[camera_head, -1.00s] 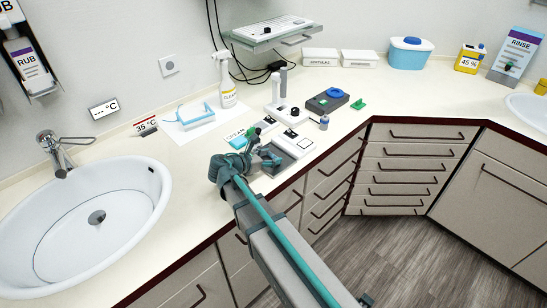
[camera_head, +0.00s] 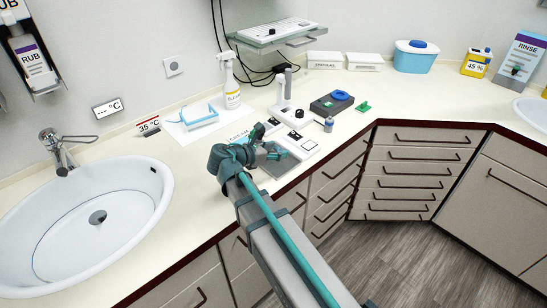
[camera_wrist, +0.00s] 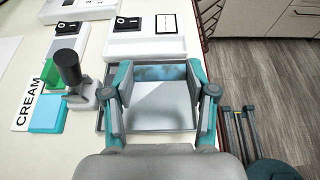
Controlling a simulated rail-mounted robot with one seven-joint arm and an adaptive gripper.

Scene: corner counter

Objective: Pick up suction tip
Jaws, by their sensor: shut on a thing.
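My gripper (camera_wrist: 160,88) is low over a shiny grey metal tray (camera_wrist: 104,118) at the counter's front edge. Its two teal-and-grey fingers stand well apart, with a pale, bluish-topped surface between them; I cannot tell it clearly from the tray. The head view shows my gripper (camera_head: 272,153) from behind, partly hiding the tray. I cannot make out a suction tip with certainty. A dark upright cylinder on a grey stand (camera_wrist: 70,70) is left of my gripper, apart from it.
A teal block (camera_wrist: 47,114) and the CREAM label (camera_wrist: 28,100) lie at the left. White switch units (camera_wrist: 146,42) stand just behind the tray. A spray bottle (camera_head: 231,88) and a sink (camera_head: 95,222) are further left.

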